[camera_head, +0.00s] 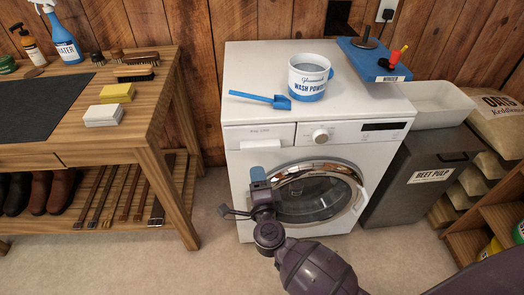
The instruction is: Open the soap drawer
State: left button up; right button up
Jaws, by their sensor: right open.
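The white washing machine (237,185) stands in the middle of the head view. Its soap drawer (267,134) is at the upper left of the front panel and looks shut, with a pale handle ledge along its lower edge. My right gripper (240,192) is in front of the machine, below the drawer and left of the round door (318,198). Its jaws are spread wide and hold nothing. The blue-tipped finger is just under the drawer, apart from the handle as far as I can see. My left gripper is out of view.
A wash powder tub (309,83) and a blue scoop (262,99) are on the machine's top, with a blue winder board (372,60) behind. A wooden bench (150,120) stands left, a grey beet pulp bin (415,180) right. Open floor lies in front.

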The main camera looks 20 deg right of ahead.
aim_at(260, 150)
jog(key=shift+m+g+h, duration=0.3)
jog(key=shift+m+h, duration=0.4)
jog(key=shift+m, duration=0.1)
jog(key=x, duration=0.3)
jog(key=d+b+x, duration=0.1)
jog(key=x, duration=0.5)
jog(key=shift+w+d+f+b, duration=0.15)
jog(key=shift+d+f+b, duration=0.15)
jog(key=shift+d+f, duration=0.1)
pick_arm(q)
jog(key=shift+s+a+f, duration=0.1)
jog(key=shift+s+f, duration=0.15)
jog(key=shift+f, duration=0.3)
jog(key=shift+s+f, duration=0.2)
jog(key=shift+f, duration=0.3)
pick_arm(e)
jog(key=shift+w+d+r, duration=0.1)
jog(key=shift+w+d, duration=0.05)
jog(key=shift+w, duration=0.45)
jog(key=shift+c, duration=0.2)
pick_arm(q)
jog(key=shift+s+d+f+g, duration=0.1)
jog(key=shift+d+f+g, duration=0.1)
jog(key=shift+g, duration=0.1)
pick_arm(e)
jog(key=shift+s, duration=0.1)
grip_shut()
